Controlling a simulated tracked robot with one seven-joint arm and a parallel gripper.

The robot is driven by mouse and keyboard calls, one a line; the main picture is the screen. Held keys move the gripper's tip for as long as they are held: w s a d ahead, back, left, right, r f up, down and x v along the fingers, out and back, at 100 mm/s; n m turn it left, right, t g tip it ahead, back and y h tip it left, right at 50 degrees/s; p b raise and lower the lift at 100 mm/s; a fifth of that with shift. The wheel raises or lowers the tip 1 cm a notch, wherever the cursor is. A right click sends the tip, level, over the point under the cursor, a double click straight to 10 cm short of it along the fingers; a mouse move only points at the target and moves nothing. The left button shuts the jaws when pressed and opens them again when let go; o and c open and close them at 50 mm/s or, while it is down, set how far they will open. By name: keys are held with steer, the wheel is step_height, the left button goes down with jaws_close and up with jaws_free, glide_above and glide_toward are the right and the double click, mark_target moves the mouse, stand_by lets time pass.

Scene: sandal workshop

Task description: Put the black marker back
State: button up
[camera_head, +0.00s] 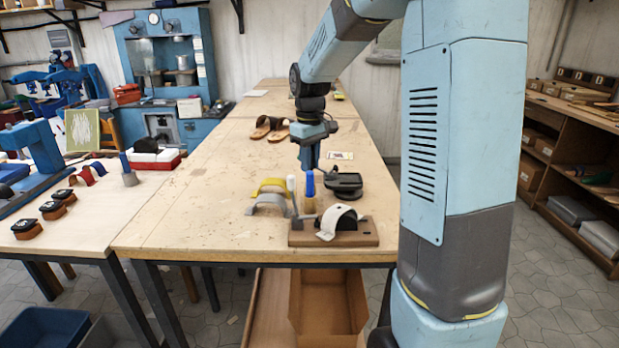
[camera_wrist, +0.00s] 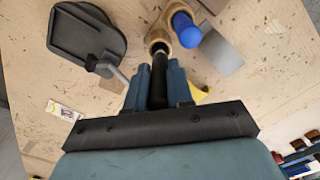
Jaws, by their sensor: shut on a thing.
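My gripper (camera_head: 309,166) points down above the near part of the long workbench. In the wrist view its fingers (camera_wrist: 159,85) are shut on the black marker (camera_wrist: 159,72), a dark rod. The marker's far end lines up with the mouth of a round wooden holder (camera_wrist: 158,37). I cannot tell whether the tip is inside the holder or just above it. Beside that holder is a blue-topped piece (camera_wrist: 187,33) with a wooden rim around it; the blue top also shows in the head view (camera_head: 310,184). The black marker is not distinguishable in the head view.
A black round device (camera_head: 344,186) stands close on the right; it also shows in the wrist view (camera_wrist: 85,32). A wooden board with a white strap form (camera_head: 340,222) is in front. Yellow (camera_head: 270,186) and grey (camera_head: 268,202) curved pieces lie left. Sandals (camera_head: 270,128) lie farther back.

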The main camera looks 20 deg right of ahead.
steer(key=shift+f, duration=2.15)
steer(key=o, duration=0.8)
